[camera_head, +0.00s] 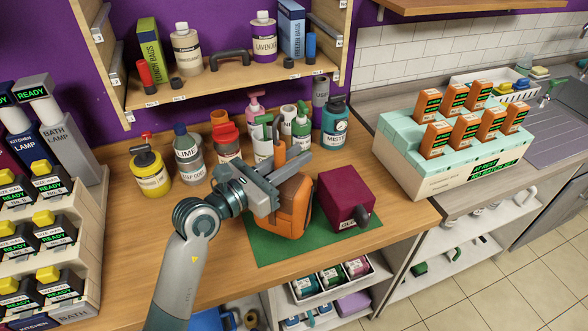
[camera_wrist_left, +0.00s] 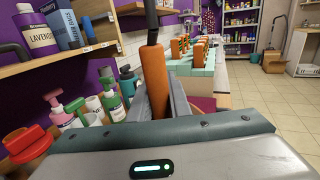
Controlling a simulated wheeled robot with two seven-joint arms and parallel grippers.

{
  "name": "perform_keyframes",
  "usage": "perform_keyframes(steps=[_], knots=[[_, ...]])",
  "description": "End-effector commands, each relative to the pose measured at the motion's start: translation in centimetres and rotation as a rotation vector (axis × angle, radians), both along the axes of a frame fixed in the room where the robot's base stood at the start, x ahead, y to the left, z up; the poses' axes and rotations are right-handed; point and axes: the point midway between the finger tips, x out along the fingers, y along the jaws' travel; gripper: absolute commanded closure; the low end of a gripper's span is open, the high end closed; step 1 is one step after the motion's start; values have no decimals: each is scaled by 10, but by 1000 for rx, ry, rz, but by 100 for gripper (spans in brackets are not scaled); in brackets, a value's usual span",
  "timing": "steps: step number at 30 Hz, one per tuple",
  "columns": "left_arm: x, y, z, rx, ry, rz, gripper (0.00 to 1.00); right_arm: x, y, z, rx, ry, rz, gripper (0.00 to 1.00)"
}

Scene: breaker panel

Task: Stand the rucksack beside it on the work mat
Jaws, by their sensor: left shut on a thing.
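The orange rucksack (camera_head: 293,212) is over the green work mat (camera_head: 268,249), roughly upright, with its handle (camera_head: 280,138) pointing up. My left gripper (camera_head: 276,170) comes in from the left and is shut on the rucksack near its top. I cannot tell whether its base rests fully on the mat. A dark red box-like item (camera_head: 346,195) with a label stands on the mat to its right, a small gap between them. In the left wrist view the orange handle (camera_wrist_left: 154,75) rises between the fingers; the rucksack's body is mostly hidden. My right gripper is out of view.
Bottles, including a yellow one (camera_head: 150,170) and a teal one (camera_head: 334,122), line the back of the wooden counter. A shelf (camera_head: 225,87) hangs above. A mint rack (camera_head: 440,158) of orange packs stands right. Bare wood lies left of the mat.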

Motion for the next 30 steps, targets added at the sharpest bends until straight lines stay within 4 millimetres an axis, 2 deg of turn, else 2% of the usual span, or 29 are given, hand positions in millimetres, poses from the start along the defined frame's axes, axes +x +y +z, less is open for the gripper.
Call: perform_keyframes(steps=[1, 6, 21, 22, 24, 30], knots=[[0, 0, -9, -2, -3, 0, 100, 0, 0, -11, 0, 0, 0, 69], [0, 0, -19, -2, -3, 0, 100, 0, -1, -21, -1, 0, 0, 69], [0, 0, -23, -2, -1, 0, 100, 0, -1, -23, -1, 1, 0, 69], [0, 0, -24, 0, 0, 0, 81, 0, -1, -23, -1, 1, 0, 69], [0, 0, -23, 0, 0, 0, 64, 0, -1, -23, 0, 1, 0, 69], [0, 0, -23, 0, 0, 0, 64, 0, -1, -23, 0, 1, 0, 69]])
